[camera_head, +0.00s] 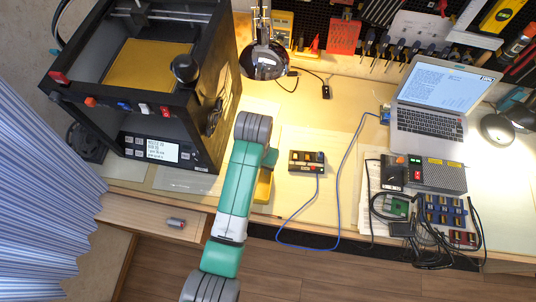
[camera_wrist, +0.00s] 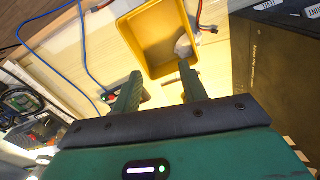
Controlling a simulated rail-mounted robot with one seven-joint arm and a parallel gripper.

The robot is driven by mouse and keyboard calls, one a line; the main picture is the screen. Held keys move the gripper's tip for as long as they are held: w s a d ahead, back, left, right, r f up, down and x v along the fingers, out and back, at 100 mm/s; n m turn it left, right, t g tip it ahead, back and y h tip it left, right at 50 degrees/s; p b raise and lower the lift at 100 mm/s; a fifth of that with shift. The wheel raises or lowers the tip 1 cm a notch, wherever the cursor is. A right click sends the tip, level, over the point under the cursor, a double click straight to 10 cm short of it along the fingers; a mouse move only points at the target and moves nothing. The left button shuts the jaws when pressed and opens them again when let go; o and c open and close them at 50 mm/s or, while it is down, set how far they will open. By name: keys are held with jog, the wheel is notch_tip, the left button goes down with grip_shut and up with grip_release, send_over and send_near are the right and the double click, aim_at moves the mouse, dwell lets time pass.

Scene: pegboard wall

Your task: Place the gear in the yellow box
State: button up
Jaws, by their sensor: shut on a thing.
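The yellow box (camera_wrist: 150,45) is open-topped and lies just beyond my fingertips in the wrist view. In the head view its edge (camera_head: 264,187) shows beside my arm, which hides the rest. My gripper (camera_wrist: 160,72) is over the near side of the box, its two green fingers spaced apart. A small pale, greyish piece (camera_wrist: 184,46) shows at the right fingertip, against the box's right wall. It looks like the gear, but it is blurred and its teeth cannot be made out. In the head view my arm hides the gripper's fingertips and the gear.
A black 3D printer (camera_head: 150,95) stands left of my arm. A small button box (camera_head: 307,162) with a blue cable lies to the right. A laptop (camera_head: 437,105), a grey device (camera_head: 437,175) and several wired modules fill the right side. A lamp (camera_head: 263,60) stands behind.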

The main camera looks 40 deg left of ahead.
jog(key=shift+s+f, duration=0.7)
jog(key=shift+s, duration=0.05)
notch_tip(320, 180, down, 10)
jog(key=b, duration=0.2)
jog(key=shift+f+b, duration=0.1)
jog(key=shift+b, duration=0.3)
jog(key=o, duration=0.5)
jog(key=shift+o, duration=0.9)
notch_tip(320, 180, up, 12)
jog(key=p, duration=0.3)
